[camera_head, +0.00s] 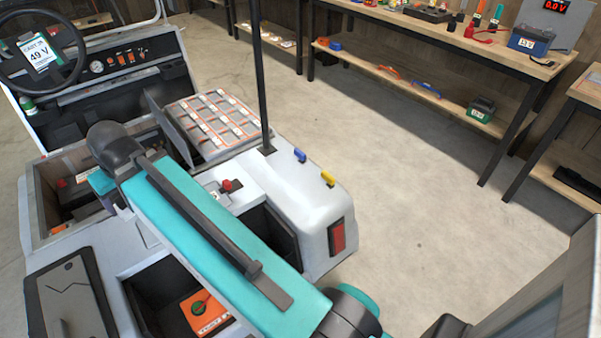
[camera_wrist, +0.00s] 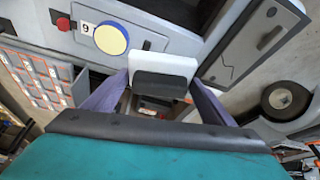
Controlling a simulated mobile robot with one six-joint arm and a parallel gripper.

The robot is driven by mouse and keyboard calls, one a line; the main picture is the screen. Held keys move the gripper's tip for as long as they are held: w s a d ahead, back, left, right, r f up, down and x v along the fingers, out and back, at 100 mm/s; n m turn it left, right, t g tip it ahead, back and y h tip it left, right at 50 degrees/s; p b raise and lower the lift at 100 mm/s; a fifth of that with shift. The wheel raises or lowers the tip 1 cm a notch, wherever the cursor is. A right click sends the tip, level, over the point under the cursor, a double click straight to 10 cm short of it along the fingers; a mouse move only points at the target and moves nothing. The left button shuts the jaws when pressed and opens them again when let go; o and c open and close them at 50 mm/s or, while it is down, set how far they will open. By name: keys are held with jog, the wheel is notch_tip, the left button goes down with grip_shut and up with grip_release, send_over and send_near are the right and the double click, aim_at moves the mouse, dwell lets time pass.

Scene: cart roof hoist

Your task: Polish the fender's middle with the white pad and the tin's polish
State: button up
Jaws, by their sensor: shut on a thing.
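My gripper (camera_wrist: 160,78) is shut on the white pad (camera_wrist: 165,64), which has a dark grip block on the side towards me. The pad is held between the two purple fingers. The round tin (camera_wrist: 111,39), with a pale yellow top and a blue rim, is on the cart's light grey body, up and left of the pad in the wrist view. A gap shows between pad and tin in the picture. In the head view my arm hides the gripper, pad and tin. The cart's white rounded fender (camera_head: 291,195) shows there, with a blue and a yellow piece on top.
A dark post (camera_head: 260,80) rises beside the fender. A red knob (camera_head: 228,185) and an open battery bay (camera_head: 212,120) are close to my arm. A dark panel (camera_head: 72,295) lies at the cart's lower left. A workbench (camera_head: 440,40) stands behind; the floor between is clear.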

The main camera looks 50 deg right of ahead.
jog(key=shift+d, duration=0.15)
jog(key=s+d+f+b, duration=0.1)
jog(key=d+f, duration=0.2)
jog(key=d, duration=0.6)
jog(key=s+d+f+b, duration=0.15)
jog(key=d+f, duration=0.25)
jog(key=d, duration=0.6)
jog(key=s+d+f+b, duration=0.1)
jog(key=s+d+f, duration=0.15)
jog(key=d, duration=0.65)
jog(key=s+d+f+b, duration=0.1)
jog(key=s+d+f, duration=0.3)
jog(key=s+d, duration=0.4)
jog(key=s+d+f+b, duration=0.2)
jog(key=s+d+f, duration=0.3)
jog(key=d, duration=1)
jog(key=s, duration=0.3)
jog(key=shift+f, duration=0.15)
jog(key=shift+s+f, duration=0.1)
